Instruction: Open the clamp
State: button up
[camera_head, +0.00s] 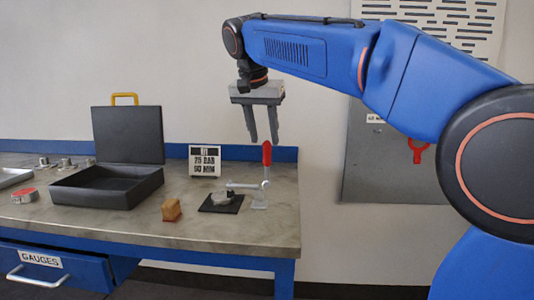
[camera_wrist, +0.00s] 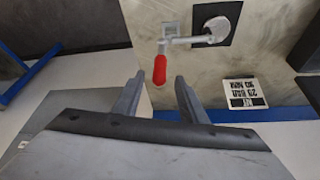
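The toggle clamp (camera_head: 259,187) stands on the bench near its right end. Its red handle (camera_head: 267,154) points up, and its metal bar lies level over a small round metal part (camera_head: 222,197) on a black square pad (camera_head: 207,207). In the wrist view the red handle (camera_wrist: 160,70) lies between the finger tips as seen from above, with the bar and round part (camera_wrist: 217,29) beyond. My gripper (camera_head: 264,140) is open and empty, pointing down around or just above the handle top; the exact gap cannot be told.
A brown block (camera_head: 171,210) lies left of the pad. A white sign (camera_head: 205,161) stands behind it. An open black case (camera_head: 105,187) and several metal fittings (camera_head: 64,163) are further left. A blue drawer (camera_head: 60,265) marked GAUGES sits below. The bench front right is clear.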

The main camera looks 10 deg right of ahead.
aim_at(267, 152)
jog(key=x, duration=0.6)
jog(key=shift+w+f, duration=0.1)
jog(key=shift+f, duration=0.2)
grip_shut()
